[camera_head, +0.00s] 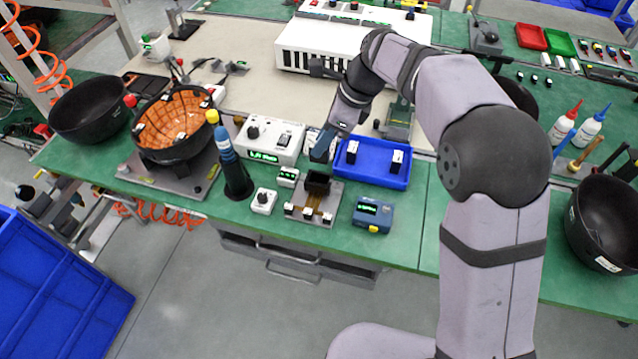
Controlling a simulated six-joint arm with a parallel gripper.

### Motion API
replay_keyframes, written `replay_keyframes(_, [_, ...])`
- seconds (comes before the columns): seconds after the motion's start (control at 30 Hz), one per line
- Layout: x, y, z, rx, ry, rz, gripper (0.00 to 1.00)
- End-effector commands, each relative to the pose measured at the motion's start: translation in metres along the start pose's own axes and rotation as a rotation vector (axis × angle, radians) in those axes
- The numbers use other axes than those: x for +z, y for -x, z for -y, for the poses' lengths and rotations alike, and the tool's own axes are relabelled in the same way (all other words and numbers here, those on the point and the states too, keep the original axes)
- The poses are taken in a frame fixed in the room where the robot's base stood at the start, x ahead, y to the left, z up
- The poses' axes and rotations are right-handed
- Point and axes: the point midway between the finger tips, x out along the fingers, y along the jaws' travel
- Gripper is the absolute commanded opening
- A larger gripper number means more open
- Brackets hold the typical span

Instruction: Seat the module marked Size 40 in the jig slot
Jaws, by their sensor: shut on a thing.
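My gripper (325,143) is at the left end of the blue tray, above the bench. It is shut on a small dark and white thing, probably a module, mostly hidden by the jaws; no marking on it is legible. The blue tray (375,179) holds two black modules with white tops, one at the left (352,151) and one at the right (397,160). Their markings are too small to read. The jig (325,205) stands in front, below and left of the tray. Its dark slot block (317,182) is apart from my gripper, and I see no module in it.
A white instrument (268,140) with a green display stands left of my gripper. A blue box with a display (372,214) is right of the jig. A blue-topped driver in a black holder (236,175) and a white knob box (263,201) are left of the jig.

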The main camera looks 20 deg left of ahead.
Motion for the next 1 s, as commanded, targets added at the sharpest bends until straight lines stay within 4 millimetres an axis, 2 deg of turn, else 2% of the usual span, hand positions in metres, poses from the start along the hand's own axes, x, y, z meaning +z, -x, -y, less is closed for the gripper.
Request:
replay_keyframes(0.27, [0.000, -0.003, 0.001, -0.011, -0.030, -0.001, 0.00])
replay_keyframes(0.63, [-0.020, -0.050, 0.001, -0.009, -0.030, -0.001, 0.00])
replay_keyframes(1.0, [-0.025, -0.063, 0.001, -0.010, -0.029, -0.001, 0.00])
